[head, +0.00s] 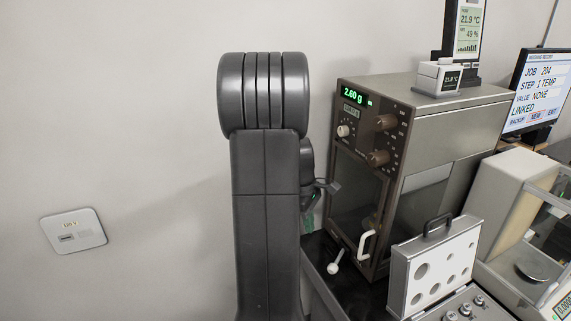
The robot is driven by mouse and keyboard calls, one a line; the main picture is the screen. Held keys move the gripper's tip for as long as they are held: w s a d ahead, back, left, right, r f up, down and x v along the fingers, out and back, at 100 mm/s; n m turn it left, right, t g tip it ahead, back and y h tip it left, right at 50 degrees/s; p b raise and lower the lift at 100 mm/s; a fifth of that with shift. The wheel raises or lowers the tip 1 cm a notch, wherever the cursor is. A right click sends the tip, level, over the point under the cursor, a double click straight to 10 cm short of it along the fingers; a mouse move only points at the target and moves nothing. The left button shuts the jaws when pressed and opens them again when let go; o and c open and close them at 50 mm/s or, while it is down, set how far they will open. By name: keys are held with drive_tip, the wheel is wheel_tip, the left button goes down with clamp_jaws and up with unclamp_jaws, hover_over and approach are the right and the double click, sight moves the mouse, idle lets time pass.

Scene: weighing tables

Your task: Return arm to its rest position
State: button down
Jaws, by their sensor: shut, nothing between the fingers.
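My arm (266,190) stands upright in the middle of the head view, with its rounded dark grey elbow joint at the top. A small dark part of my arm's far end (308,165) shows just right of the upright link. It is in front of the left side of the brown balance cabinet (438,115). The rest of that end is hidden behind the link, and I cannot make out the gripper's fingers.
The cabinet's display reads 2.60 g. A small white sensor (438,78) stands on it. A weight case (433,262), a glass-sided balance (505,215) and a monitor (538,92) are at right. A wall plate (73,231) is at left; the wall there is clear.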

drive_tip(key=d+f, duration=0.1)
drive_tip(key=f, duration=0.3)
drive_tip(key=s+d+f, duration=0.1)
drive_tip(key=d+f, duration=0.1)
drive_tip(key=f, duration=0.2)
drive_tip(key=s+d+f, duration=0.1)
drive_tip(key=d+f, duration=0.1)
drive_tip(key=f, duration=0.1)
drive_tip(key=shift+s+f+b, duration=0.25)
drive_tip(key=shift+f+b, duration=0.05)
drive_tip(key=shift+f, duration=0.1)
drive_tip(key=shift+w+a+p, duration=0.35)
drive_tip(key=shift+w+a, duration=0.15)
drive_tip(key=shift+w, duration=0.25)
drive_tip(key=shift+s+r, duration=0.1)
